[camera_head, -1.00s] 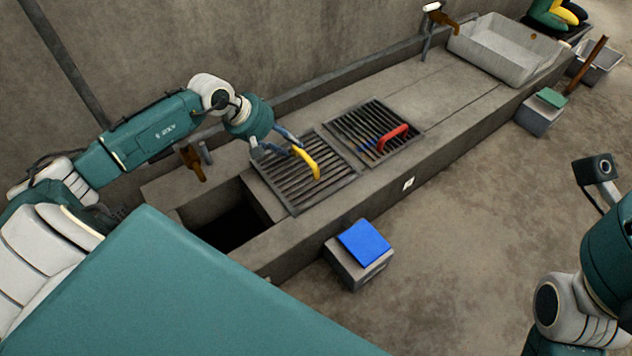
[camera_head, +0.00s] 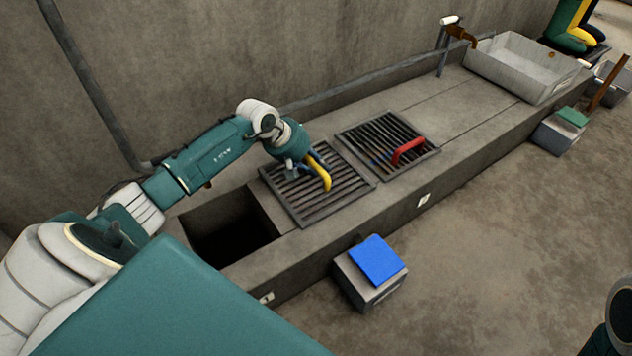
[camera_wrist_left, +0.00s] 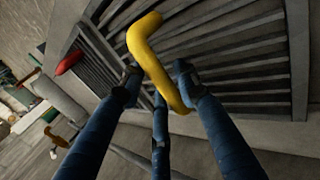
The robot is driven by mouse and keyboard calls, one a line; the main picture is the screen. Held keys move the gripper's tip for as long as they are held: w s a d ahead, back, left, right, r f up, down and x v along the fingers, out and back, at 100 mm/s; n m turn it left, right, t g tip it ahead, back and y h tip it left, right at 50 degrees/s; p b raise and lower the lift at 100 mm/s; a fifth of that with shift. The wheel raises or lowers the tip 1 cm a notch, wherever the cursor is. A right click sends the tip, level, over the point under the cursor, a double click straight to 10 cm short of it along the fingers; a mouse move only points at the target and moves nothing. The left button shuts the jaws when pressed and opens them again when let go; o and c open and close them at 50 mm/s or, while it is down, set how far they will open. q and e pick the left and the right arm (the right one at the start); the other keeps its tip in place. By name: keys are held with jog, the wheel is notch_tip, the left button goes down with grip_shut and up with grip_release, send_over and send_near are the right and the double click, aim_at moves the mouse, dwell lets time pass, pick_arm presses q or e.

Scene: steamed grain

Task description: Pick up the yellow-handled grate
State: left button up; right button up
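The yellow-handled grate (camera_head: 300,205) lies flat on the concrete counter, just right of a dark open pit. Its yellow handle (camera_head: 320,174) stands up from the bars, and it also shows in the left wrist view (camera_wrist_left: 152,58). My left gripper (camera_head: 314,166) is at the handle from the back left. In the left wrist view its blue fingers (camera_wrist_left: 158,85) are spread open, with the handle's lower end between their tips. I cannot tell whether they touch it. At the lower right of the head view only a dark bit of my right arm shows; its gripper is out of view.
A second grate (camera_head: 375,133) with a red handle (camera_head: 408,151) lies next to it on the right. The open pit (camera_head: 225,235) is to the left. A box with a blue top (camera_head: 376,260) stands on the floor in front. A basin (camera_head: 520,68) and tap are at the far end.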

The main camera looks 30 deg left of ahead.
pick_arm(q)
jog(key=shift+w, duration=0.1)
jog(key=shift+c, duration=0.3)
grip_shut()
jog(key=shift+r, duration=0.1)
